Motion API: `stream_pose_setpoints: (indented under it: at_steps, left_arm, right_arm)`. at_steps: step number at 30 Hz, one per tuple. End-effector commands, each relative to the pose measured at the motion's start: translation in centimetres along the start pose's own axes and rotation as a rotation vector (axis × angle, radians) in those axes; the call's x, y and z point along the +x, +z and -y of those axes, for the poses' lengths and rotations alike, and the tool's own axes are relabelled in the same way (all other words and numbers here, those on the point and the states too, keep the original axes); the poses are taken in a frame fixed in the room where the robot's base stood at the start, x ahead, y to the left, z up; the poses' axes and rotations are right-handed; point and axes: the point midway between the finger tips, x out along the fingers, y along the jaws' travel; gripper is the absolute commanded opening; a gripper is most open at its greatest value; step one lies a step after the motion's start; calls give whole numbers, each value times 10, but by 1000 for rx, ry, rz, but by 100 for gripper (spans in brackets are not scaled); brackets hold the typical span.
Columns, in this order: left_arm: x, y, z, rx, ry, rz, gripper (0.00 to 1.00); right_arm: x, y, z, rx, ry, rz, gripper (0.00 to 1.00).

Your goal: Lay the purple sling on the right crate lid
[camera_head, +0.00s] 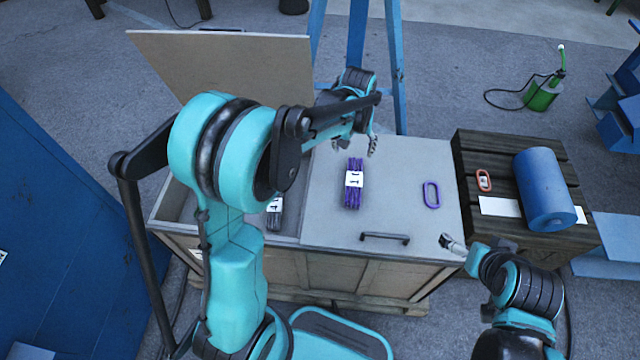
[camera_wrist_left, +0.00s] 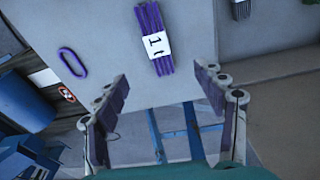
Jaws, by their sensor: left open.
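The purple sling (camera_head: 355,196), a bundle with a white "1 t" label, lies on the closed right crate lid (camera_head: 400,165), left of its middle. It also shows in the left wrist view (camera_wrist_left: 160,65). My left gripper (camera_head: 355,146) is open and empty, above the lid's far edge just beyond the sling. In the left wrist view its fingers (camera_wrist_left: 163,90) stand apart, with the sling beyond them and not between them. My right gripper (camera_head: 451,243) is near the lid's front right corner; its finger state is unclear.
A purple ring (camera_head: 431,194) and a black handle (camera_head: 385,238) are on the right lid. The left lid (camera_head: 225,65) stands raised; a grey sling (camera_head: 274,220) lies inside the crate.

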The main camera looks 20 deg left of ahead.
Motion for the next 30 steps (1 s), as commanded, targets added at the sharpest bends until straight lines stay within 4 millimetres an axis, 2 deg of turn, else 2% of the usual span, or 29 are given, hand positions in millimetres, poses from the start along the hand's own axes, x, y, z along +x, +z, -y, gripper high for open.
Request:
stream_pose_setpoints:
  at_steps: [1,6,12,16,21,25,30]
  left_arm:
    - [-20,12,5,13,7,-29,70]
    - [-70,51,20,59,27,-131,70]
    - [-108,105,38,114,42,-252,70]
    - [-118,141,48,150,47,-332,70]
    - [-119,177,60,187,48,-418,70]
    - [-116,192,64,204,47,-459,70]
    - [-114,198,66,213,46,-477,70]
  right_arm:
    - [0,0,0,0,0,0,100]
    - [0,0,0,0,0,0,100]
    - [0,0,0,0,0,0,100]
    - [0,0,0,0,0,0,100]
    - [0,0,0,0,0,0,100]
    - [0,0,0,0,0,0,100]
    - [0,0,0,0,0,0,100]
